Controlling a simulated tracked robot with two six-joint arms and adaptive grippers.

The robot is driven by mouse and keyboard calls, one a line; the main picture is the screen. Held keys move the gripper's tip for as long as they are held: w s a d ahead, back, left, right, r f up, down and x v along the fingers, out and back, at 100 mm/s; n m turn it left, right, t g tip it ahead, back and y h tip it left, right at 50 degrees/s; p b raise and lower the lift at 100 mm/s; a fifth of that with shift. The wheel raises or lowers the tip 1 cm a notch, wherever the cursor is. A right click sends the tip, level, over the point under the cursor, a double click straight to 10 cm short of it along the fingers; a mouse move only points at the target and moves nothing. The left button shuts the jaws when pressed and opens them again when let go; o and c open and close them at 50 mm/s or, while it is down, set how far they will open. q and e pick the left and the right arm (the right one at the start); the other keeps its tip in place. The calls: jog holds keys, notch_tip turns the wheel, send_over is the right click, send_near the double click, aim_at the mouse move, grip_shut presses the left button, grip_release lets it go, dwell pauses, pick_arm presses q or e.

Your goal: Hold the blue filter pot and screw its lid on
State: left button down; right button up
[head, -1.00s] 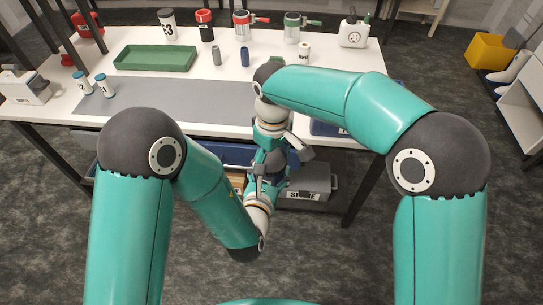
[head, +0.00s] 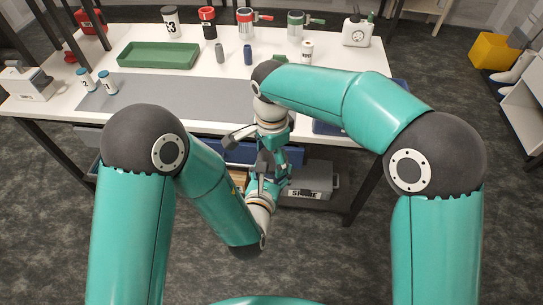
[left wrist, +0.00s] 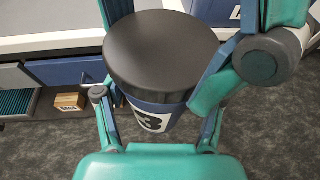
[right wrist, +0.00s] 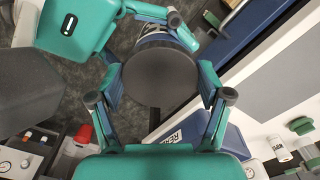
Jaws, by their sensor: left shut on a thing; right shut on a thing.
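The blue filter pot (left wrist: 152,117), with a white label showing a 3, is held off the table in front of the bench. Its round black lid (left wrist: 160,45) sits over its top, and it also shows in the right wrist view (right wrist: 158,78). My left gripper (left wrist: 160,106) is shut around the pot's side from below. My right gripper (right wrist: 160,84) is shut around the lid from above. In the head view the two grippers meet, left (head: 268,182) below right (head: 266,148), and largely hide pot and lid. I cannot tell whether a gap remains under the lid.
The white bench (head: 340,85) stands just beyond my grippers, with a grey mat (head: 165,98). A green tray (head: 158,55), several canisters and small bottles stand toward its back. A grey SPARE box (head: 310,180) is below.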

jog(key=m, duration=0.7)
jog(key=shift+w+a, duration=0.1)
jog(key=shift+w, duration=0.15)
jog(key=m, duration=0.4)
jog(key=shift+w, duration=0.1)
jog(key=m, duration=0.4)
jog(key=shift+w, duration=0.1)
jog(key=o, duration=0.8)
jog(key=shift+r, duration=2.25)
